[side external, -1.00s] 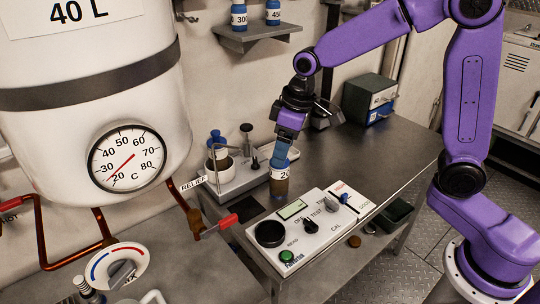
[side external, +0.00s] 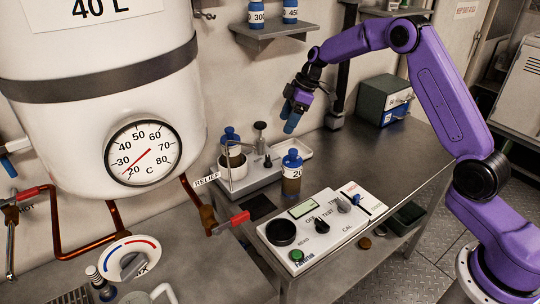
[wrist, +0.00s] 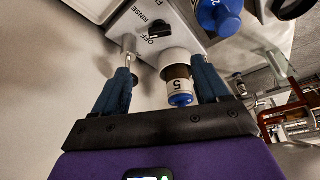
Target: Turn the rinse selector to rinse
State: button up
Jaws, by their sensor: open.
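The rinse selector (wrist: 160,28) is a small black knob on a pale panel with the words RINSE and OFF printed beside it in the wrist view. Which mark it points to is too small to tell. In the side external view the selector (side external: 268,161) is a dark spot on the grey unit. My gripper (side external: 291,122) is open and empty, in the air above and to the right of that unit. In the wrist view my gripper's blue fingers (wrist: 162,72) are spread, with the selector seen beyond them, not touched.
A blue-capped bottle marked 5 (wrist: 180,88) stands in a white cup on the unit. A bottle marked 20 (side external: 291,178) stands on the counter by a meter panel (side external: 330,235). A metal post (side external: 260,130) rises near the selector. The counter at right is mostly clear.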

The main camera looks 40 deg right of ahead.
aim_at(268, 158)
jog(key=x, duration=1.4)
jog(key=shift+s+f, duration=0.1)
jog(key=shift+f, duration=0.1)
jog(key=c, duration=1.1)
